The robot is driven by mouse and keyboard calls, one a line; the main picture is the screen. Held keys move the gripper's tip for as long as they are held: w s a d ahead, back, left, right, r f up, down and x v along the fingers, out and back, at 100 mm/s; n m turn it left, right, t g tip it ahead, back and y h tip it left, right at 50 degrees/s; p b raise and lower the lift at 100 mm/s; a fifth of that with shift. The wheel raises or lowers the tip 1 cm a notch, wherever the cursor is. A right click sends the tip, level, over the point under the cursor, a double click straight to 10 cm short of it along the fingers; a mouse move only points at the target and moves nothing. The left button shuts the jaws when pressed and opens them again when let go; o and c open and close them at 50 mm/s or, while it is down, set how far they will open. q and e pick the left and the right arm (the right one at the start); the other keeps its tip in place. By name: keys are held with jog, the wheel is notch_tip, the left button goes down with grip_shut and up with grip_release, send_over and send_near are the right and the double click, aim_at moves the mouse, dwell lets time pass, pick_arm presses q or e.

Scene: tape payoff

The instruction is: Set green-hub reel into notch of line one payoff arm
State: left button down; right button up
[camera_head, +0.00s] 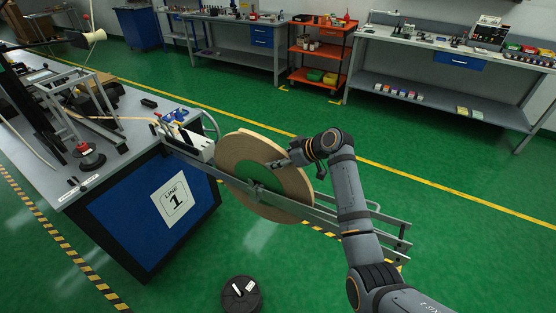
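The green-hub reel, a large tan roll (235,150) with a green middle (252,171), stands on edge at the payoff arm. The payoff arm (330,216) is a grey metal frame reaching out to the right from the bench marked "LINE 1" (173,200). Its near rail crosses in front of the reel's lower part. The notch cannot be made out. My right gripper (280,164) is at the reel's face, just right of the green middle. Its fingers are too small to tell whether they are open or hold the hub. My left gripper is not in view.
The line bench (125,124) at left carries machinery and small parts. An orange cart (322,55) and grey workbenches (440,95) stand along the back. Green floor (400,145) is open between them and the payoff arm.

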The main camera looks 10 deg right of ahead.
jog(key=shift+d+f, duration=0.1)
jog(key=shift+f, duration=0.4)
jog(key=v, duration=1.2)
jog(key=shift+r, duration=0.3)
